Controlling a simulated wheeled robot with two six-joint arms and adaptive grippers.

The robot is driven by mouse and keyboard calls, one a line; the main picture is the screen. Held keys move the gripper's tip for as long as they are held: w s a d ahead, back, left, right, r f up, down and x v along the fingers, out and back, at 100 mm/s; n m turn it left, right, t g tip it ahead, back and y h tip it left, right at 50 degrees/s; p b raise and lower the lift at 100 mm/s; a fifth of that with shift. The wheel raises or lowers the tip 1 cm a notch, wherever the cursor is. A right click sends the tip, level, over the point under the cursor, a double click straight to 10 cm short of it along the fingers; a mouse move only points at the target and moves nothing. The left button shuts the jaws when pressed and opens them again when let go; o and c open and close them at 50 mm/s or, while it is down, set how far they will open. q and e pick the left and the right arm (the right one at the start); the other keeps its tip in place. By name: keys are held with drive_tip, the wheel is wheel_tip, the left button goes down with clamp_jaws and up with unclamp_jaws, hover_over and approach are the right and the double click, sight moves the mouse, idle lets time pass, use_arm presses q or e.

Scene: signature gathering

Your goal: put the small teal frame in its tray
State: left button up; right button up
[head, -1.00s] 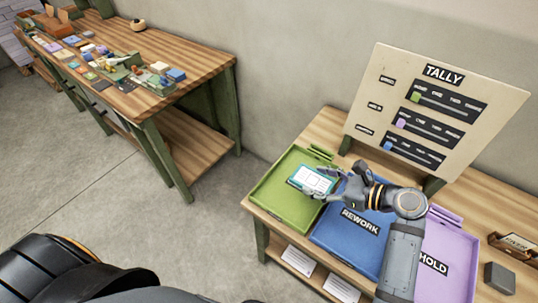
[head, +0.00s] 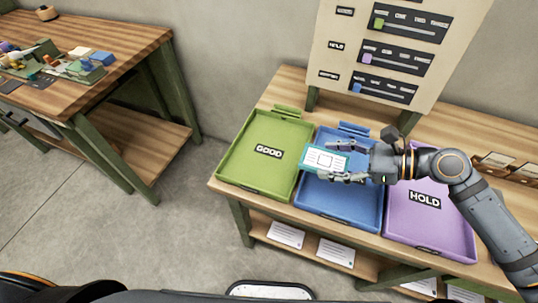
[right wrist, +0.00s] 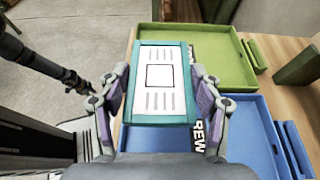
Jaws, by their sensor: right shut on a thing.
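The small teal frame (head: 313,169) has a white printed card in its middle. My right gripper (head: 346,162) is shut on it, with a finger along each side. In the right wrist view the teal frame (right wrist: 161,120) lies flat between the fingers. It is held above the left part of the blue tray (head: 340,205), close to the edge of the green GOOD tray (head: 235,165). The blue tray's label is hidden in the head view but partly shows in the right wrist view. The purple HOLD tray (head: 440,225) lies to the right.
A tally board (head: 395,20) with several sliders stands behind the trays. The wooden bench (head: 290,85) holds card holders (head: 495,162) at the right. Another table (head: 115,40) with many small items stands at the left. The floor between the tables is clear.

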drive_tip(key=shift+w+a+f+b, duration=0.15)
drive_tip(key=shift+a+b, duration=0.1)
drive_tip(key=shift+b, duration=0.05)
drive_tip(key=w+b+x, duration=0.1)
drive_tip(key=b+x, duration=0.1)
drive_tip(key=x, duration=0.7)
hover_over(277, 171)
drive_tip(key=f, duration=0.3)
drive_tip(key=d+f, duration=0.1)
drive_tip(key=shift+s+f+b, duration=0.3)
drive_tip(key=shift+f, duration=0.05)
drive_tip(key=shift+w+a+f, duration=0.25)
drive_tip(key=shift+a+f, duration=0.2)
drive_tip(key=shift+f, duration=0.25)
wheel_tip(277, 171, down, 3)
drive_tip(key=shift+a+f+b, duration=0.15)
drive_tip(key=shift+f+b, duration=0.1)
drive_tip(key=shift+b, duration=0.15)
drive_tip(key=shift+r, duration=0.1)
drive_tip(key=o, duration=1.2)
drive_tip(key=shift+c, duration=0.2)
